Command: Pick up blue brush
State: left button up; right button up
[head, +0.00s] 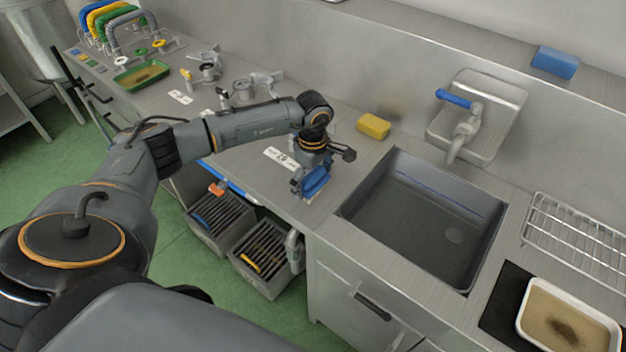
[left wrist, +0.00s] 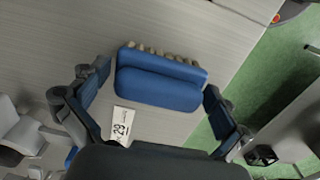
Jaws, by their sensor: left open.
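The blue brush (left wrist: 160,88) lies on the steel counter, its pale bristles showing along one edge in the left wrist view. In the head view the brush (head: 316,184) is at the counter's front edge, left of the sink, partly covered by my gripper. My left gripper (head: 312,174) points down over it. In the left wrist view my left gripper (left wrist: 155,92) is open, with one finger on each side of the brush and gaps visible between. My right gripper is not in view.
A number label (left wrist: 122,126) lies close to the brush. A yellow sponge (head: 373,126) is behind, and the sink (head: 420,220) is to the right. Grey crates (head: 262,262) stand below the counter edge. A green tray (head: 141,76) is far left.

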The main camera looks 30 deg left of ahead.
pick_arm(q)
jog(key=c, duration=0.9)
jog(key=shift+c, duration=0.2)
jog(key=shift+r, duration=0.1)
jog(key=shift+w+r, duration=0.1)
jog(key=shift+r, duration=0.45)
jog(key=s+d+r+b, duration=0.2)
jog(key=s+d+r, duration=0.1)
jog(key=s+r, duration=0.3)
jog(key=s+d+r+b, duration=0.3)
jog(key=s+r, duration=0.2)
jog(key=s, duration=0.1)
jog(key=shift+s+d+r, duration=0.25)
jog(key=shift+d+r, duration=0.05)
jog(key=shift+r, duration=0.1)
